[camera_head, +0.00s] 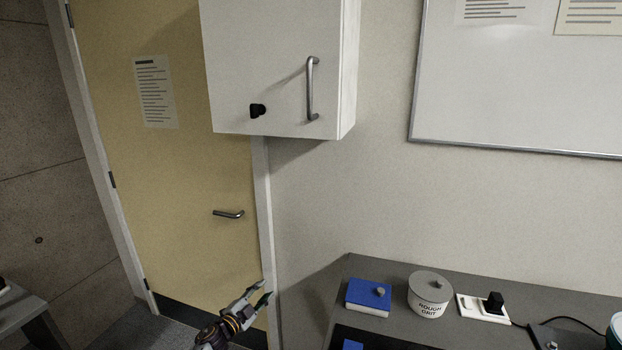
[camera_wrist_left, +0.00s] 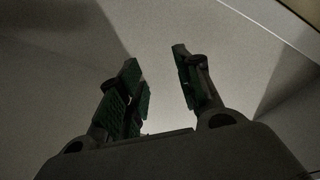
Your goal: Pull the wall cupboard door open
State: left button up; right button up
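The white wall cupboard (camera_head: 270,60) hangs at the upper middle of the head view, and its door is shut. A vertical metal bar handle (camera_head: 310,90) sits near the door's right edge. My left gripper (camera_head: 262,291) is at the bottom of the head view, well below the cupboard and apart from the handle. It is open and empty; the left wrist view shows a gap between its green-padded fingers (camera_wrist_left: 160,88). My right gripper is not in view.
A yellow door (camera_head: 180,190) with a lever handle (camera_head: 229,214) stands behind my left gripper. A grey worktop (camera_head: 390,268) at lower right holds a blue box (camera_head: 362,296), a "rough grit" tub (camera_head: 429,300) and a socket strip (camera_head: 480,308). A whiteboard (camera_head: 520,90) hangs right.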

pick_arm(q)
jog(key=s+d+r+m+g+h+b, duration=0.15)
jog(key=d+r+m+h, duration=0.35)
jog(key=r, duration=0.8)
jog(key=d+r+m+g+p, duration=0.1)
jog(key=d+r+m+g, duration=0.15)
jog(key=r+m, duration=0.75)
jog(key=s+d+r+m+g+h+b, duration=0.1)
jog(key=d+r+m+g+h, duration=0.3)
jog(key=r, duration=1.2)
jog(key=s+r+m+t+y, duration=0.2)
jog(key=s+r, duration=0.4)
jog(key=r, duration=0.3)
jog(key=s+a+r+m+t+y+b, duration=0.1)
jog(key=s+r+m+t+y, duration=0.1)
jog(key=s+r, duration=0.5)
jog(key=s+r+m+t+y+b, duration=0.1)
jog(key=s+r+m+t+y, duration=0.2)
jog(key=r, duration=1)
jog(key=s+t+y, duration=0.1)
jog(key=s, duration=0.2)
jog(key=shift+s+a, duration=0.2)
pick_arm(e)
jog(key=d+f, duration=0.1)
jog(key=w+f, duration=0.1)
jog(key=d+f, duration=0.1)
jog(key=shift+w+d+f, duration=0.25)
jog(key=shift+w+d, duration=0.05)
